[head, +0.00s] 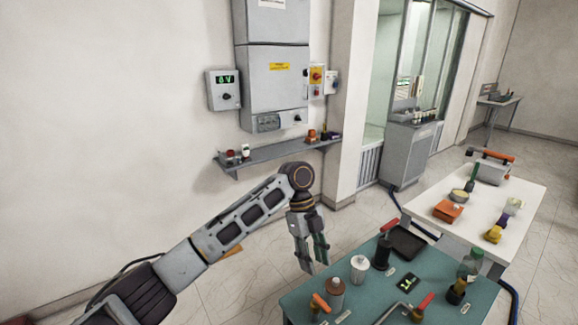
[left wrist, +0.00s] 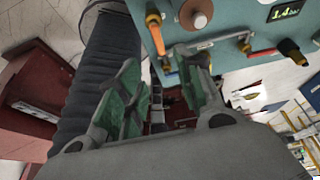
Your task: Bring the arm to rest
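My left arm reaches in from the lower left of the head view, and my left gripper (head: 315,264) hangs down from its wrist beside the left edge of the green-topped table (head: 310,297). In the left wrist view the two green-padded fingers of my left gripper (left wrist: 165,95) stand apart with nothing seen between them. The gripper looks clear of the table's objects. My right gripper does not show in either view.
The green table holds a white can (head: 358,270), a brown canister (head: 334,294), a green bottle (head: 470,265) and a black tray (head: 407,242). A white table (head: 530,190) stands behind. A wall shelf (head: 270,156) is beyond the arm. Open floor lies left of the table.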

